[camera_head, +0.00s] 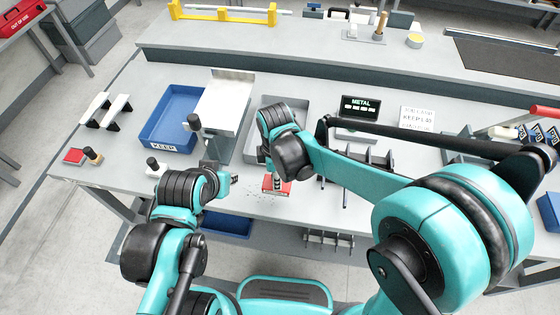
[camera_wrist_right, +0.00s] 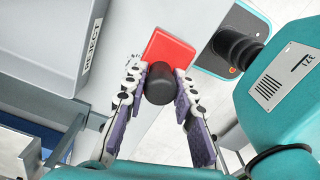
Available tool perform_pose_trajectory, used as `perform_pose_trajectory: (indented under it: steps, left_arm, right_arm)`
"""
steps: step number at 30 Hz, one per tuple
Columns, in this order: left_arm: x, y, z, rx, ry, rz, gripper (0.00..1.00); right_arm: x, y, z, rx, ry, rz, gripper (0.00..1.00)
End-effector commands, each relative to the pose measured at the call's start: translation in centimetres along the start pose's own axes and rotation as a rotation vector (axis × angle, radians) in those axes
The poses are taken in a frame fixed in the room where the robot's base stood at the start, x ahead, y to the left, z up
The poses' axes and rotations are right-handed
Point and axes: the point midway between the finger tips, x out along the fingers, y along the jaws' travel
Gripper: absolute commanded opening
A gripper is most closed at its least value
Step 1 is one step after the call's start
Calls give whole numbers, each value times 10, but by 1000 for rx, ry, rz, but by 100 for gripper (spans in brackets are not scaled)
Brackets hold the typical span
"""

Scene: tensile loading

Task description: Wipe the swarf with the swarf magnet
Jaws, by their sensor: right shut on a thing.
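The swarf magnet is a red block (camera_head: 277,185) with a dark round handle, at the front edge area of the bench. In the right wrist view its red base (camera_wrist_right: 168,50) lies beyond the dark handle (camera_wrist_right: 160,83). My right gripper (camera_wrist_right: 158,90) is shut on the handle, with a finger on each side. Whether the block touches the bench is hard to tell. Swarf (camera_head: 257,193) shows as small dark specks on the bench, just left of and around the block. My left gripper (camera_head: 232,179) hangs left of the block; its fingers are too small to read.
A blue tray marked KEEP (camera_head: 172,148) stands at left, with a metal plate machine (camera_head: 225,105) beside it. A grey tray (camera_head: 290,104) lies behind my right gripper.

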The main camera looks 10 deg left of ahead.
Motion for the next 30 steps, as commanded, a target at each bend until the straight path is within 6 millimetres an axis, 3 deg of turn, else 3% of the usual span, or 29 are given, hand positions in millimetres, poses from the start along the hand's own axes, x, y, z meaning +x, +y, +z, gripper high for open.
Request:
perform_pose_trajectory:
  steps: [9,26,30]
  left_arm:
    - [-16,0,-12,0,0,0,26]
    - [-16,0,-11,0,0,0,26]
    - [-15,0,-11,0,0,0,26]
  right_arm:
    - [-26,3,-5,7,0,0,0]
    - [-26,3,-5,10,0,0,0]
    - [-24,8,3,116,0,0,0]
